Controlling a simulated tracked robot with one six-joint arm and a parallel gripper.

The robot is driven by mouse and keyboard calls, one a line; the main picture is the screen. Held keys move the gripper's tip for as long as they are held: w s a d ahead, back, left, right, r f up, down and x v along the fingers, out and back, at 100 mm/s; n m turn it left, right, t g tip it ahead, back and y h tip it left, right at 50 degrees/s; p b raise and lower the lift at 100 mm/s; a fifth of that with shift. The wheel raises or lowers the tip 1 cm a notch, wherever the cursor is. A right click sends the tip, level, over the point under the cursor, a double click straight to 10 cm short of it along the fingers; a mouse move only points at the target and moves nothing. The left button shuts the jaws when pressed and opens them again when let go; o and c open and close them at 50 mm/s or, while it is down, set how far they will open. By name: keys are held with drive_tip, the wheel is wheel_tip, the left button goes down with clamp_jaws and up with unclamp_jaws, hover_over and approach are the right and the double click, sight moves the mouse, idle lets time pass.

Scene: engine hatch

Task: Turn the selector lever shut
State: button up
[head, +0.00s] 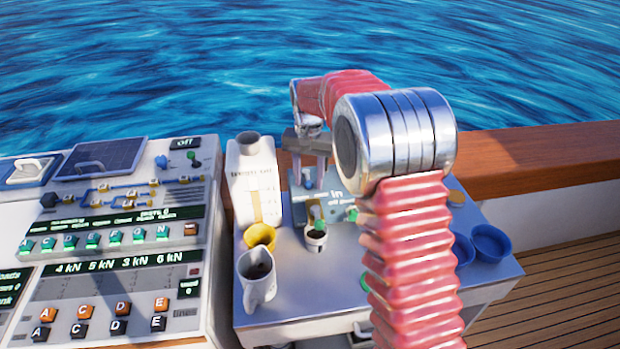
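A small blue-grey box (345,208) with a label reading "in" and "off" stands on the grey worktop, right of the white container. A small green knob (318,212) shows at its front, and it may belong to the selector lever; I cannot tell for sure. My gripper (309,183) points down at the left part of this box. Its two fingers are apart, with nothing clearly seen between them. Whether the fingertips touch the box or a lever is too small to tell. My arm hides the box's right side.
A white container (250,180), a yellow cup (260,236), a white jug (257,280) and a small pot (316,238) crowd the worktop (310,285). Blue bowls (490,243) stand at right. A control console (110,250) fills the left. A wooden rail (540,160) runs behind.

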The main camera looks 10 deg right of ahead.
sight(308, 180)
wheel_tip(308, 180, up, 14)
drive_tip(key=shift+f, duration=0.25)
idle(0.3)
wheel_tip(308, 180, down, 4)
drive_tip(key=s+f+n, duration=0.1)
drive_tip(key=s+n, duration=0.1)
drive_tip(key=s, duration=0.1)
drive_tip(key=s+d+r+n+t, duration=0.1)
drive_tip(key=s+d+r+t, duration=0.1)
drive_tip(key=s, duration=1.4)
drive_tip(key=s+d+r+n+t, duration=0.1)
drive_tip(key=s+d+r+t, duration=0.1)
drive_tip(key=s, duration=1.4)
drive_tip(key=shift+s+d+r+n+t, duration=0.2)
drive_tip(key=shift+s+r+n+t, duration=0.1)
drive_tip(key=shift+r+t, duration=0.4)
